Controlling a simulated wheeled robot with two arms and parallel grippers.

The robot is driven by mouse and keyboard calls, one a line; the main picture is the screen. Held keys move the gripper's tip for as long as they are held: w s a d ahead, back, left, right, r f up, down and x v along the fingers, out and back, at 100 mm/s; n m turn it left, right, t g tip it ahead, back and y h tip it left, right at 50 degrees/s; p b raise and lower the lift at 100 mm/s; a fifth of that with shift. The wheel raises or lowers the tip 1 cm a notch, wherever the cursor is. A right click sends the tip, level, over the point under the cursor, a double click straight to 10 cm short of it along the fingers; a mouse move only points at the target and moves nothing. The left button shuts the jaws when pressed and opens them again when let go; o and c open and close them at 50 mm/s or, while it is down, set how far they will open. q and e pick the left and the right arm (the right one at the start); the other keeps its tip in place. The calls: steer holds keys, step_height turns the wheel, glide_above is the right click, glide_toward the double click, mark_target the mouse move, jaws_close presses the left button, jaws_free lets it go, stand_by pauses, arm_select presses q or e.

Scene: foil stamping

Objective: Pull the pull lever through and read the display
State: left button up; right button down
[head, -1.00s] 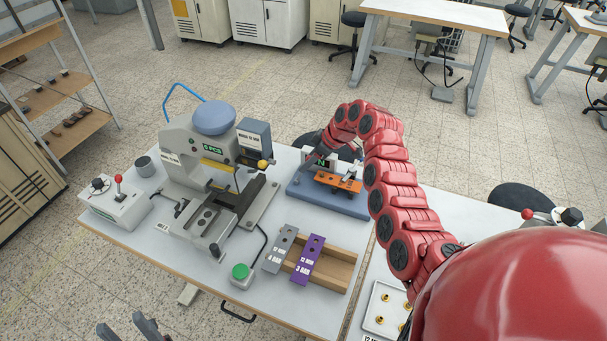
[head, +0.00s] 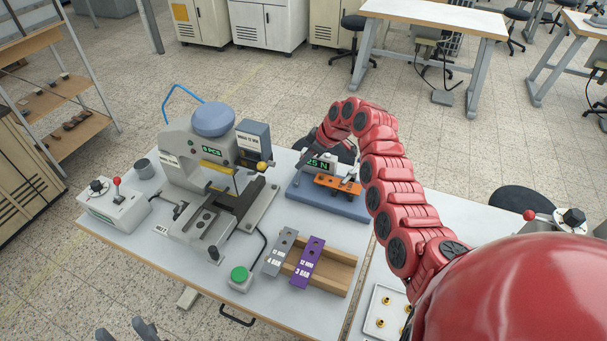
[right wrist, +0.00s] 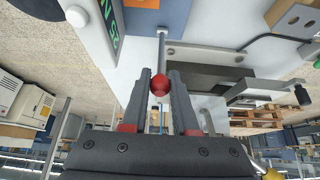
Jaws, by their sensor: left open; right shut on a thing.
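The pull tester is a blue-grey base (head: 340,208) at the back right of the near table in the head view, with an orange bar (head: 338,185) on it. Its display (head: 322,165) reads "25 N" in green. The display (right wrist: 113,22) also shows, turned on its side, in the right wrist view. The pull lever (right wrist: 162,48) is a thin metal rod with a red ball knob (right wrist: 160,84). My right gripper (right wrist: 160,76) is shut on this knob. The knob is hidden in the head view. My left gripper (head: 128,331) is open and empty at the bottom left edge.
A stamping press (head: 215,155) stands left of the tester. A green button box (head: 241,277) and a wooden rack (head: 335,272) with a grey and a purple plate (head: 307,262) are in front. A white tray (head: 378,325) of brass parts lies at right.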

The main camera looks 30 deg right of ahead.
steer(key=shift+w+a+r+b, duration=0.1)
steer(key=shift+w+a+b, duration=0.4)
steer(key=shift+w+a, duration=0.1)
steer(key=shift+w+a+r, duration=0.1)
steer(key=shift+w+a, duration=0.1)
steer(key=shift+w, duration=0.1)
steer(key=w+a+f+b, duration=0.2)
steer(key=w+a+b, duration=0.2)
steer(key=b, duration=0.4)
steer(key=shift+w+a+b, duration=0.3)
steer(key=shift+w, duration=0.15)
steer(key=shift+d, duration=0.1)
stand_by(0.7)
